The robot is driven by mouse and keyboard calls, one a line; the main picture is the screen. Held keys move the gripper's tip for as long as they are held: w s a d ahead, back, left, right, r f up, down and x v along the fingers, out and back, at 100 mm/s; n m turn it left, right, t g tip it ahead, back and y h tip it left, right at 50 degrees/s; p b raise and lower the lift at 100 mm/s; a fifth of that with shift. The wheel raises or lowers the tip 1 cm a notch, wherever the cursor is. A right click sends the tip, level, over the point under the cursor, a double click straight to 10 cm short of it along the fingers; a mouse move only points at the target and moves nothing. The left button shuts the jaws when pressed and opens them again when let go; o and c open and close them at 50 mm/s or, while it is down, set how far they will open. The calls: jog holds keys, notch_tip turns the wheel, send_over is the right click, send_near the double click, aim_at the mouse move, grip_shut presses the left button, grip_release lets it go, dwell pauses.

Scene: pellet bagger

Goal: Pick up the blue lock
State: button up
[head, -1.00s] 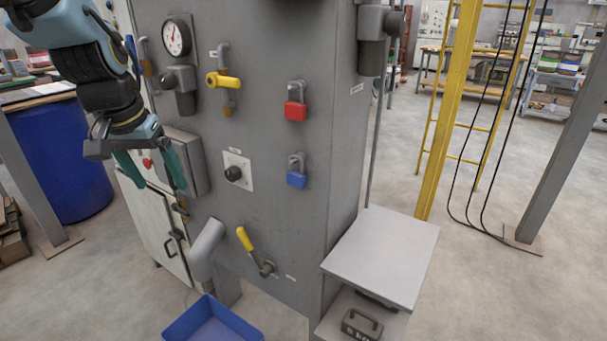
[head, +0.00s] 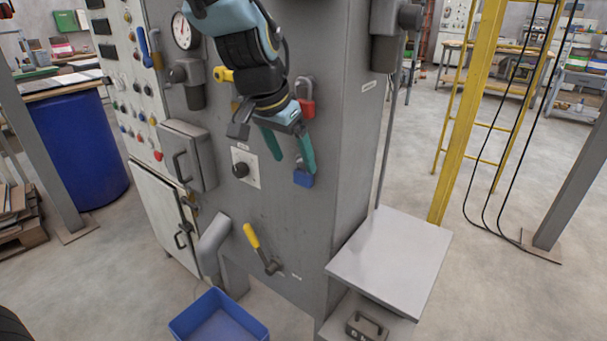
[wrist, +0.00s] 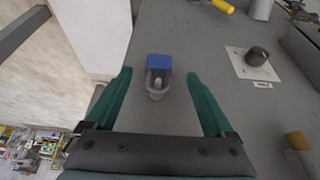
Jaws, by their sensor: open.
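The blue lock (head: 303,179) hangs on the grey front panel of the machine, below a red lock (head: 307,107). In the head view its shackle is hidden behind my gripper. My gripper (head: 293,166) is open and empty, with teal fingers in front of the panel by the blue lock. In the wrist view the blue lock (wrist: 158,63) shows its blue body and grey shackle. It lies ahead of my gripper (wrist: 163,80), between the lines of the two spread fingers. I cannot tell exactly how deep the fingertips reach.
A black knob on a white plate (head: 250,179) is left of the lock. A yellow-handled lever (head: 253,238) is lower on the panel. A grey shelf (head: 392,255) juts out at lower right. A blue bin (head: 217,318) stands below.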

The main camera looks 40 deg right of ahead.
aim_at(300, 175)
jog(key=shift+p+x, duration=0.65)
jog(key=shift+x, duration=1.95)
jog(key=shift+d, duration=0.1)
jog(key=shift+c, duration=0.4)
grip_shut()
